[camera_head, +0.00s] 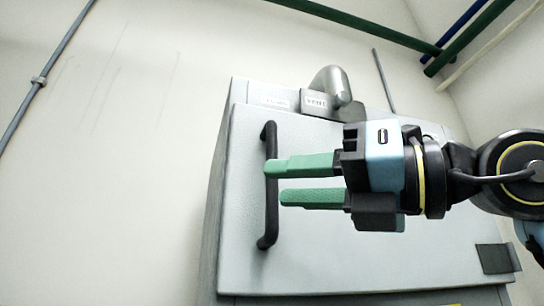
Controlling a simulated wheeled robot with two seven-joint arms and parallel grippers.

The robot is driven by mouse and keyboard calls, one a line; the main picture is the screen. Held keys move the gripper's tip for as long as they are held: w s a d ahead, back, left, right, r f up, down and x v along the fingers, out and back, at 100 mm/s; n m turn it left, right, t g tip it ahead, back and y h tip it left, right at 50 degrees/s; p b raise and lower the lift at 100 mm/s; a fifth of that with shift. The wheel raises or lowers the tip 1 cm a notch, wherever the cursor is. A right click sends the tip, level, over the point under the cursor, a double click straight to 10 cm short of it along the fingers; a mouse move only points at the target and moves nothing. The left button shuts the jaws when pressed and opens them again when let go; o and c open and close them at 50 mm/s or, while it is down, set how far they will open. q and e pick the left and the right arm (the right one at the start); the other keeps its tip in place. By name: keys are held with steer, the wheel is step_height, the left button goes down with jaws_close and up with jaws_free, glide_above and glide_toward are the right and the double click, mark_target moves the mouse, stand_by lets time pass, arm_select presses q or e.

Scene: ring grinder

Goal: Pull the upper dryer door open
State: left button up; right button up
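The upper dryer door (330,255) is a pale grey panel that looks closed in its cabinet. Its black vertical bar handle (267,225) is on the left side of the door. My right gripper (275,182) comes in from the right, with two green fingers held apart, one above the other. The upper fingertip overlaps the middle of the handle in the picture; the lower fingertip ends just right of the bar. I cannot tell whether either finger touches it. Nothing shows between the fingers. My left gripper is not in view.
A rounded metal fitting (330,86) stands on top of the cabinet, beside small labels. Green pipes (360,25) run overhead. A grey conduit (45,72) runs down the left wall. The space left of the cabinet, before the bare wall (110,190), looks clear.

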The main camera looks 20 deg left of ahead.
step_height(320, 180, up, 4)
steer(key=s+m+t+h, duration=0.1)
steer(key=t+h, duration=0.2)
steer(key=t, duration=0.2)
steer(key=m+t+h, duration=0.3)
steer(key=t+h, duration=0.1)
steer(key=t, duration=0.1)
glide_toward(275, 147)
steer(key=p+x, duration=0.5)
steer(key=x, duration=0.6)
jaws_close()
